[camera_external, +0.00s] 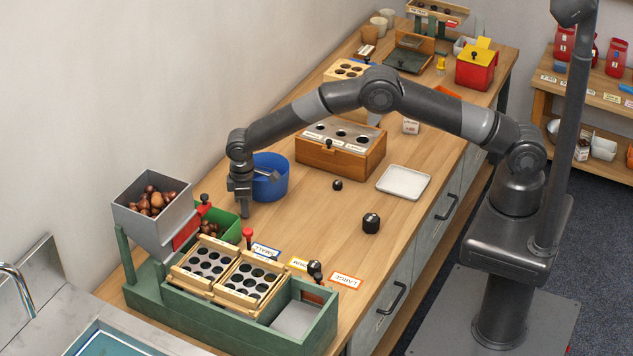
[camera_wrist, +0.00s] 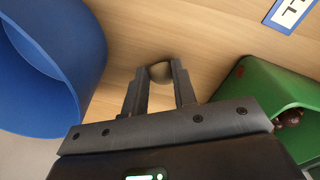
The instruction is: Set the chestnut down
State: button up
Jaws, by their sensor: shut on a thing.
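My gripper (camera_external: 245,212) points down close to the wooden worktop, between the blue bucket and the green bin. In the wrist view, my gripper (camera_wrist: 160,80) is shut on a round grey-brown thing, the chestnut (camera_wrist: 160,71), held between the fingertips. Whether it touches the wood cannot be told. In the external view the fingers hide the chestnut. More chestnuts (camera_external: 153,201) lie in the grey hopper (camera_external: 128,208). A dark brown chestnut (camera_wrist: 288,118) shows inside the green bin (camera_wrist: 245,78).
The blue bucket (camera_external: 277,185) stands right behind my gripper. The green bin (camera_external: 228,226) is close in front. The sizing trays (camera_external: 228,276) and SMALL label (camera_external: 264,251) are nearer the front. A wooden box (camera_external: 340,158), white tray (camera_external: 403,182) and dark weights (camera_external: 371,223) stand right; worktop between is free.

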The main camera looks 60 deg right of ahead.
jog(key=shift+f, duration=0.25)
jog(key=o, duration=1)
jog(key=shift+f, duration=0.1)
notch_tip(320, 180, up, 12)
jog(key=shift+a+r, duration=0.15)
jog(key=shift+r, duration=0.05)
